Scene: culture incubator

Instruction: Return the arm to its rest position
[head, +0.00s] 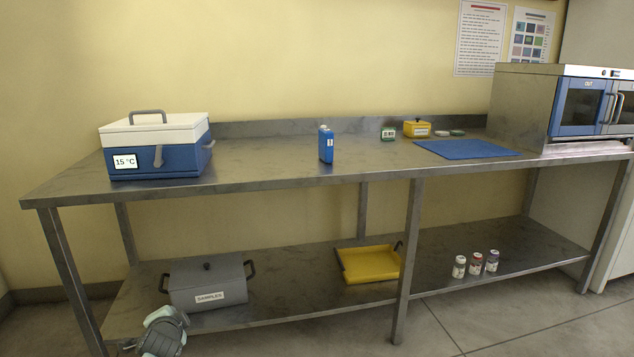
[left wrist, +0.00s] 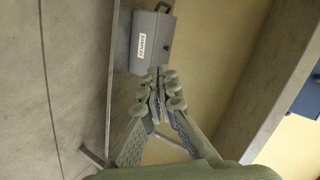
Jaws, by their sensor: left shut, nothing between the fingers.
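My left arm shows at the bottom left of the head view as a grey-green gripper part (head: 163,332), in front of the lower shelf's front edge. In the left wrist view my left gripper (left wrist: 158,72) has its fingers together with nothing between them. Beyond the fingertips in that view is the grey box labelled SAMPLES (left wrist: 147,42), and the gripper appears apart from it. The same SAMPLES box (head: 207,285) sits closed on the lower shelf in the head view. My right gripper is in neither view.
The steel table (head: 260,168) carries a blue-and-white cooler (head: 155,150), a blue bottle (head: 326,145), a blue mat (head: 466,149), a yellow box (head: 417,128) and an incubator (head: 520,105). A yellow tray (head: 370,266) and several small bottles (head: 476,263) are on the lower shelf (head: 300,280).

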